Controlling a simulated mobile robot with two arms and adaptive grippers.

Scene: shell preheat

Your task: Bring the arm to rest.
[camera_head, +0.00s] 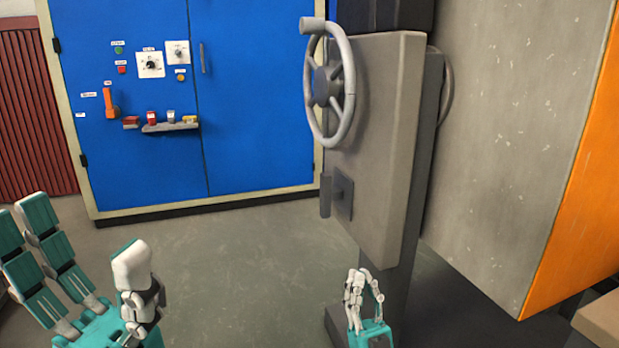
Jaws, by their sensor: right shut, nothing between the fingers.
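My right gripper (365,280), white fingers on a teal palm, is at the bottom centre. Its fingers are drawn together and empty. It is below the grey box with the handwheel, in front of its dark post, and appears apart from both. My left gripper (82,235) is large at the bottom left, close to the camera. Its teal-backed fingers and white thumb are spread apart, with nothing between them. Its wrist is cut off by the frame edge.
A grey handwheel (345,95) and a small handle (326,196) stick out from the grey box (390,150). A large grey and orange body (510,130) fills the right. A blue cabinet (255,100) with controls stands behind. The floor (235,265) between the grippers is clear.

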